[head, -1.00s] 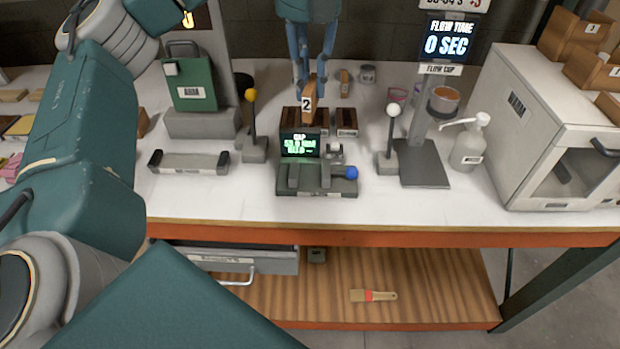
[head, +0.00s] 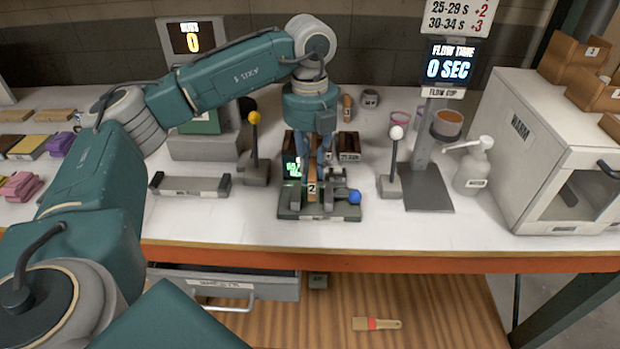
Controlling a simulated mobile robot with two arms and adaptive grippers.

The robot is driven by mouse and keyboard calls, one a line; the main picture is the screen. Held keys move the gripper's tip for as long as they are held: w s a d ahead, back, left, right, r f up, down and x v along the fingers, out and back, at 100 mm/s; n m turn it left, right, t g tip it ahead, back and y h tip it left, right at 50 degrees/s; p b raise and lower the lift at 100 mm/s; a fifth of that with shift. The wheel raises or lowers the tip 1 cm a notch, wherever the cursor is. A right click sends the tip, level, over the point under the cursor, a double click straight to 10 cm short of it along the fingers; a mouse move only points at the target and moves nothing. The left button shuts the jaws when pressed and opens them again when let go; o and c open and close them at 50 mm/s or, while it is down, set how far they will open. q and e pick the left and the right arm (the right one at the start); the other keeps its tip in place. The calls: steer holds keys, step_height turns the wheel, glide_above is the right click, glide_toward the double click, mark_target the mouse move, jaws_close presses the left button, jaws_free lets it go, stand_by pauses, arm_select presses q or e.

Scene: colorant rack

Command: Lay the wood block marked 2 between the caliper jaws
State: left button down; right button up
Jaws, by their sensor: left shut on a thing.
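The wood block marked 2 (head: 312,190) is upright, with its numbered face toward me. My left gripper (head: 318,160) reaches down from above and is shut on the block. The caliper (head: 330,213) is a dark base with grey jaws and a blue knob (head: 354,197), near the table's front. The block is at the jaws, in front of the lit display; I cannot tell whether it touches the base. The gripper and block hide part of the display and jaws. My right gripper is not in view.
A yellow-knobbed lever (head: 254,150) stands left of the caliper and a white-knobbed lever (head: 394,160) right of it. A low grey stand (head: 190,186) lies farther left. The flow cup stand (head: 428,192), a pump bottle (head: 473,170) and a WARM cabinet (head: 530,130) are on the right.

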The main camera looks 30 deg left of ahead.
arm_select(q)
step_height(320, 180, down, 4)
steer(key=shift+r, duration=0.15)
steer(key=shift+f, duration=0.3)
steer(key=c, duration=1.6)
jaws_free()
steer(key=shift+o, duration=0.2)
steer(key=shift+r, duration=0.1)
